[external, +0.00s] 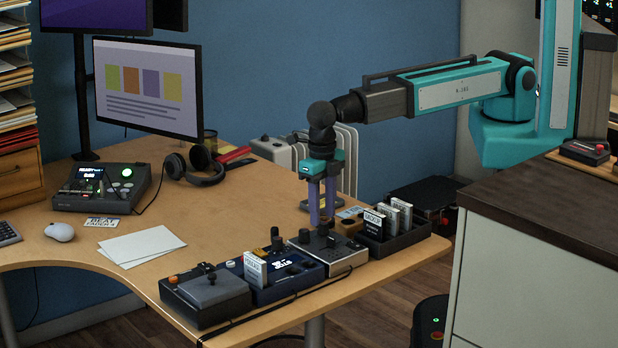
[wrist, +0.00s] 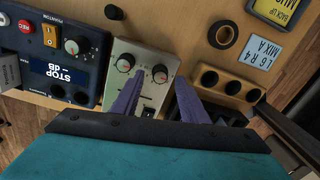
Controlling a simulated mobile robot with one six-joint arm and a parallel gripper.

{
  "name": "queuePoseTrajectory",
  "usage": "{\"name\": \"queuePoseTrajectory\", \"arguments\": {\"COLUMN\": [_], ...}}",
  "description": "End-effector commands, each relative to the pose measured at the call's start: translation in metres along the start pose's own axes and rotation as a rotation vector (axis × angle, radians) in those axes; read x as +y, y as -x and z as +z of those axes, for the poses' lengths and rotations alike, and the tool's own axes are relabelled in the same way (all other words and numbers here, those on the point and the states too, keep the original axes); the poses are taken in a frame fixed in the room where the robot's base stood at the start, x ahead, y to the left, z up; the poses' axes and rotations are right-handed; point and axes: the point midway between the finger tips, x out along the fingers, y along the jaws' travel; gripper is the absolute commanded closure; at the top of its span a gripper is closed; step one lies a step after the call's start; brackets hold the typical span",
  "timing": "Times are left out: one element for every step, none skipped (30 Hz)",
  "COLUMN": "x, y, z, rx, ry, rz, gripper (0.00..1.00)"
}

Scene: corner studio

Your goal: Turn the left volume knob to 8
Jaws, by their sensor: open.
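A light grey mixer box (external: 342,262) stands near the table's front edge. The scale numbers are too small to read. My gripper (external: 322,222) points down over the mixer in the external view. In the wrist view my gripper (wrist: 160,78) is open and empty, its purple fingers apart. The right knob shows between the fingertips; the left knob lies just left of the left fingertip. Contact cannot be told.
A dark blue device (wrist: 70,93) with a display and knob stands close left of the mixer. A brown block with several holes (wrist: 228,85) is at right. A black tray of cards (external: 400,240) stands right of the mixer. The table behind is mostly clear.

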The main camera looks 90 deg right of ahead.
Motion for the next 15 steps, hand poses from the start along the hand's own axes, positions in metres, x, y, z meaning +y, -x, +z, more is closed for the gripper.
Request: {"name": "queuePoseTrajectory", "arguments": {"x": [-0.001,0.0,0.0,0.0,0.0,0.0,0.0,0.0,0.0,0.0,0.0,0.0,0.0,0.0,0.0], "y": [-0.005,-0.007,-0.01,-0.013,-0.015,-0.019,-0.021,-0.022,-0.024,-0.026,-0.027,-0.028,-0.029,-0.03,-0.03], "z": [0.0,0.0,0.0,0.0,0.0,0.0,0.0,0.0,0.0,0.0,0.0,0.0,0.0,0.0,0.0], "rx": [0.001,0.001,0.001,0.0,0.001,0.001,0.001,0.001,0.0,0.0,0.0,0.0,0.0,0.0,0.0], "ry": [0.0,0.0,0.0,0.0,0.0,0.0,0.0,0.0,0.0,0.0,0.0,0.0,0.0,0.0,0.0], "rz": [-0.003,-0.002,-0.001,-0.001,-0.002,-0.002,-0.002,-0.002,-0.001,0.0,0.0,0.0,0.0,0.0,0.0], "gripper": [0.6,0.6,0.6,0.6,0.6,0.6,0.6,0.6,0.6,0.6,0.6,0.6,0.6,0.6,0.6]}}
